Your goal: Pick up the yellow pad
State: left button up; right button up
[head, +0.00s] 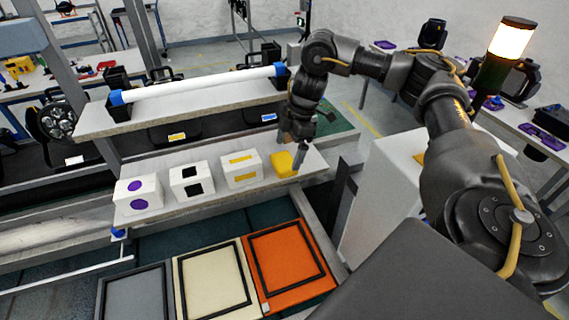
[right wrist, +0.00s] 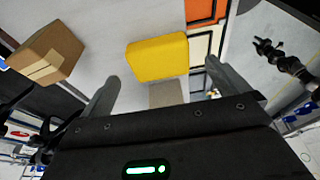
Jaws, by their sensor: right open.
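The yellow pad (head: 282,164) is a small yellow block on the right end of the lower shelf (head: 215,191), beside a row of white boxes. In the right wrist view the pad (right wrist: 158,58) lies ahead of my fingers, a little tilted in the picture. My right gripper (head: 292,151) is just above and beside the pad in the head view. In the right wrist view its fingers (right wrist: 162,72) are spread wide with the pad between their lines. The gripper is open and empty. My left gripper is not in view.
White boxes with yellow (head: 241,172), black (head: 192,182) and purple (head: 138,195) marks stand left of the pad. An upper shelf (head: 165,117) carries a long white tube (head: 200,84). Orange (head: 290,265), cream (head: 213,282) and grey (head: 135,297) framed panels lie in front, below the shelf.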

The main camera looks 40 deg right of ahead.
aim_at(285, 160)
jog(key=shift+x, duration=2.15)
jog(key=shift+c, duration=0.3)
jog(key=c, duration=0.9)
jog(key=shift+c, duration=0.2)
